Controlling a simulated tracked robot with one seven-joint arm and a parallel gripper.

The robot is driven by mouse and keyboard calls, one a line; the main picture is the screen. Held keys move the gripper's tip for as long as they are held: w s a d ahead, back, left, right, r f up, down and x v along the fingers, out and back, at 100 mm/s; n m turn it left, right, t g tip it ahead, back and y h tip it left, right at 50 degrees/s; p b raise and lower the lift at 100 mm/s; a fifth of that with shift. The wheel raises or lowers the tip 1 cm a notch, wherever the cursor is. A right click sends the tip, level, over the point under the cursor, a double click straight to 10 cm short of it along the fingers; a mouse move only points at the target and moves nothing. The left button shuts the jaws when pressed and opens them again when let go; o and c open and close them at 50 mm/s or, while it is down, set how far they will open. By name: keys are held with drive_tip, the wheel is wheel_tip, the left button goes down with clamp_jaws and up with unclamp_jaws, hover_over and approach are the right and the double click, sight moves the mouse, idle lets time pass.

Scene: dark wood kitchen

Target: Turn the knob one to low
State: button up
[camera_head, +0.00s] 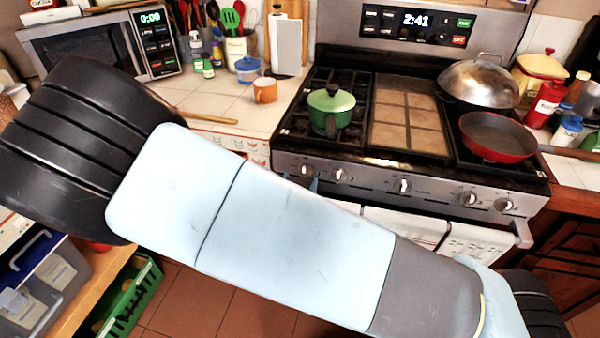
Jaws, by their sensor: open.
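The stove (410,180) stands at the back right with a row of several silver knobs along its front panel. The leftmost knob (306,171) is near the left end of the panel, just above my arm's upper edge. A second knob (340,175) sits close to its right, and a middle knob (402,186) is farther along. Two more knobs (467,199) are near the right end. The knobs are too small to read their settings. My pale blue arm crosses the foreground and hides part of the stove's lower front.
A green pot (331,108) sits on the left burners, a red pan (497,136) and a domed wok (479,83) on the right. An orange mug (265,90) stands on the left counter. A green crate (125,300) is at lower left. Tiled floor shows below my arm.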

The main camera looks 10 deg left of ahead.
sight(304, 172)
drive_tip(key=shift+w+d, duration=0.2)
drive_tip(key=shift+w, duration=2.3)
